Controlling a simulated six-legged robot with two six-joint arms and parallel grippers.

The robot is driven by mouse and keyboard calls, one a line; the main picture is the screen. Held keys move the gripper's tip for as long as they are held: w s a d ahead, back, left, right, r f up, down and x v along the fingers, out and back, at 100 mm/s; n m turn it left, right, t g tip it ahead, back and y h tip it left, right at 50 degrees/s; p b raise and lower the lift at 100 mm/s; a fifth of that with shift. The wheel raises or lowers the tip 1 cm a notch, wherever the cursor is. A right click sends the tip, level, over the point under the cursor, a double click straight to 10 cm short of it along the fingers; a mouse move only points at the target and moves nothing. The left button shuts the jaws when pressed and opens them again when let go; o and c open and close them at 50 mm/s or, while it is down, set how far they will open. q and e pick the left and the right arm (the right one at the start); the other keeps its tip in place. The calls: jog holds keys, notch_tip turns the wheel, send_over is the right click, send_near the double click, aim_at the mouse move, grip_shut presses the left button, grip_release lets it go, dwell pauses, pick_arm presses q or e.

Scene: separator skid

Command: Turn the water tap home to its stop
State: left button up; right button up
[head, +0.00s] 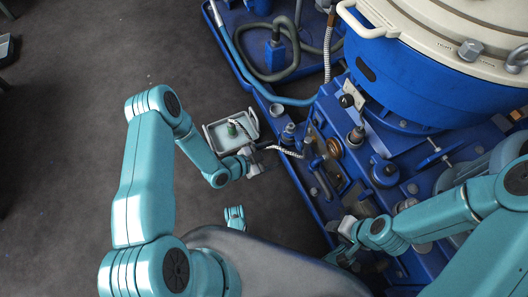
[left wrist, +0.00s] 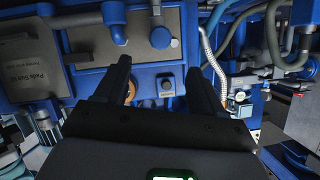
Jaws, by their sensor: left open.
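My left gripper (head: 258,160) is open at the left edge of the blue skid, beside a pale tray. In the left wrist view its two dark fingers (left wrist: 157,72) stand wide apart with nothing held between them. Beyond them is a blue panel with a small square button plate (left wrist: 166,85). A small pale fitting (left wrist: 240,97) sits below a braided hose, right of the fingers; I cannot tell whether it is the water tap. My right gripper (head: 346,230) is small and partly hidden at the skid's near side; its jaws are unclear.
A braided hose (head: 288,152) runs from near my left gripper towards the skid. The blue separator bowl (head: 430,75) with its cream lid stands at upper right.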

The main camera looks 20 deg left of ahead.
pick_arm(q)
jog(key=shift+p+v, duration=0.3)
jog(key=shift+v, duration=1.3)
pick_arm(e)
jog(key=shift+s+r, duration=0.4)
jog(key=shift+r, duration=0.15)
jog(key=shift+a, duration=0.1)
pick_arm(q)
jog(key=w+a+n+t+h, duration=0.1)
jog(key=w+n+t+h, duration=0.1)
jog(key=w+n+h, duration=0.15)
jog(key=s+f+n+p, duration=0.2)
jog(key=s+f, duration=0.1)
jog(key=f, duration=0.4)
jog(key=shift+m+h, duration=0.25)
jog(key=shift+h, duration=0.1)
jog(key=b+x, duration=0.4)
jog(key=x, duration=1.1)
jog(key=shift+w+a+r, duration=0.1)
jog(key=shift+w+r, duration=0.05)
jog(key=shift+w, duration=0.15)
pick_arm(e)
jog(key=shift+w+d+f, duration=0.2)
jog(key=shift+w+f, duration=0.6)
jog(key=shift+f, duration=0.3)
